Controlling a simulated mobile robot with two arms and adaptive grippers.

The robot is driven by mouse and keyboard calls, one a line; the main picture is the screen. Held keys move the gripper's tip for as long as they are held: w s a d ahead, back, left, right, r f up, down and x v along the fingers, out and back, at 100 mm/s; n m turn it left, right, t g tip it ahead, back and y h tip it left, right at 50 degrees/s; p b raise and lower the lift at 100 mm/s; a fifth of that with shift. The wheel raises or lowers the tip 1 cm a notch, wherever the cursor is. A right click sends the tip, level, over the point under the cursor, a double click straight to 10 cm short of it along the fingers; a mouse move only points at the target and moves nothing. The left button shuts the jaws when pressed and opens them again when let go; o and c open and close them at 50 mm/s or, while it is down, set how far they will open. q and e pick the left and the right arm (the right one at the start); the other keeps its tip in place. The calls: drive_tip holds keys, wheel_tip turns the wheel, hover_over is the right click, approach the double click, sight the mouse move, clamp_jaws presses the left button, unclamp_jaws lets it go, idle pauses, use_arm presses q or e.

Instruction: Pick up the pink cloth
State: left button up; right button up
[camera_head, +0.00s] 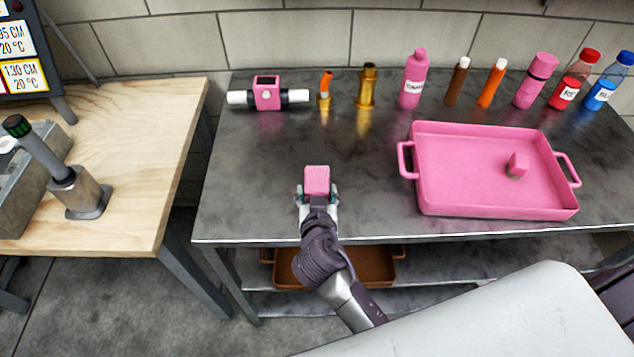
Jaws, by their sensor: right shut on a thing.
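My right gripper (318,196) is over the front part of the dark metal table, left of the pink tray. It is shut on a small, pink, block-shaped piece (317,180), which looks like the pink cloth, folded or bunched. The gripper's fingers hide its lower part, and I cannot tell whether it touches the tabletop. Another small pink piece (517,163) with a greyish lower part lies inside the pink tray. My left gripper is not in view.
The pink tray (440,200) with side handles fills the table's right half. A pink-bodied pipe fitting (267,96), brass parts (367,88) and several bottles, including a pink one (413,80), line the back. A wooden bench (120,130) stands left, across a gap.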

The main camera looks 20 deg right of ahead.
sight(317, 190)
drive_tip(key=shift+r, duration=0.7)
wheel_tip(317, 190, up, 3)
drive_tip(key=w+d+r, duration=0.3)
drive_tip(key=d+r, duration=0.3)
drive_tip(key=d, duration=0.5)
drive_tip(key=s+a+r+n+y, duration=0.3)
drive_tip(key=s+a+r+y, duration=0.1)
drive_tip(key=s+a, duration=0.2)
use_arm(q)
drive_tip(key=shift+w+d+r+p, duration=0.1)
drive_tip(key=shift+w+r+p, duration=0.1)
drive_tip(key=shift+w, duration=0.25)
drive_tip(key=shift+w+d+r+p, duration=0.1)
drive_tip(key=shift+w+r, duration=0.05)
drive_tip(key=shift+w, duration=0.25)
use_arm(e)
drive_tip(key=w+d+f+m+h, duration=0.3)
drive_tip(key=w+d+h, duration=0.1)
drive_tip(key=w+d, duration=0.1)
drive_tip(key=shift+w+d+f, duration=0.15)
drive_tip(key=shift+w+d, duration=0.2)
drive_tip(key=shift+d, duration=0.4)
drive_tip(key=shift+a+f, duration=0.1)
